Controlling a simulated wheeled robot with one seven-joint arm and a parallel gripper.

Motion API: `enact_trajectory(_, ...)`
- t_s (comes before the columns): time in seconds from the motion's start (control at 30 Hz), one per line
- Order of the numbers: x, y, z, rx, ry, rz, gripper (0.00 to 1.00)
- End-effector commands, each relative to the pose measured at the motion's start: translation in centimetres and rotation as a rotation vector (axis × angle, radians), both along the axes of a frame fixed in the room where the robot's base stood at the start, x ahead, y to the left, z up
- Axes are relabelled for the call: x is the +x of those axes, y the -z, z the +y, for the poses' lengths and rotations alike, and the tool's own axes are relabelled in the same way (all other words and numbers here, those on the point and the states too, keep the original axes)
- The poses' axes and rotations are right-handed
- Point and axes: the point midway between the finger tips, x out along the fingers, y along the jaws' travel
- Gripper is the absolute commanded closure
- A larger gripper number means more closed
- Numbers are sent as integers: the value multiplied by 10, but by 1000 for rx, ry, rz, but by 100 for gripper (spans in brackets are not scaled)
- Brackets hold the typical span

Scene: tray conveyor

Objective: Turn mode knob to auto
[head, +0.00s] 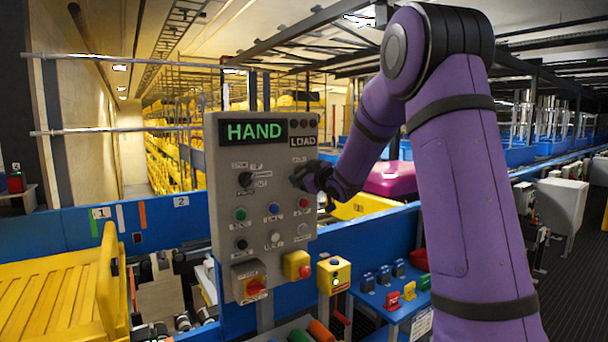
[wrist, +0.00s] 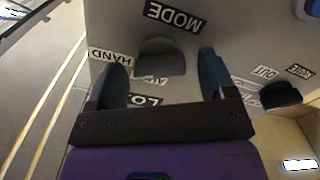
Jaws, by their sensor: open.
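The control panel (head: 222,215) is a grey upright board with a lit green display (head: 254,131) reading HAND. The mode knob (wrist: 162,62) is a dark grey knob beside the MODE label (wrist: 174,16), with HAND (wrist: 110,56) and partly covered labels around it in the wrist view. My gripper (head: 302,178) is at the panel's right side in the head view and hides the knob there. In the wrist view my gripper (wrist: 163,55) is open, one finger on each side of the knob, with gaps visible on both sides.
A second black knob (head: 245,180) is left of my gripper; buttons sit below it. A red rotary switch (head: 256,288) and yellow button boxes (head: 334,275) are lower down. A yellow tray (head: 60,290) lies at left, and a blue rail (head: 370,243) runs behind the panel.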

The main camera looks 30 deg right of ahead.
Motion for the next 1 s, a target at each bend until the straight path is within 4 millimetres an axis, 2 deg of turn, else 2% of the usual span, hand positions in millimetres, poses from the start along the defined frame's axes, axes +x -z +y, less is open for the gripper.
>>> enact_trajectory(0.37, 6, 0, 0, 0, 1, 1, 23)
enact_trajectory(0.47, 6, 0, 0, 0, 1, 1, 42)
enact_trajectory(0.6, 6, 0, 0, 0, 1, 1, 73)
enact_trajectory(1.0, 6, 1, 1, -62, 0, -1, 73)
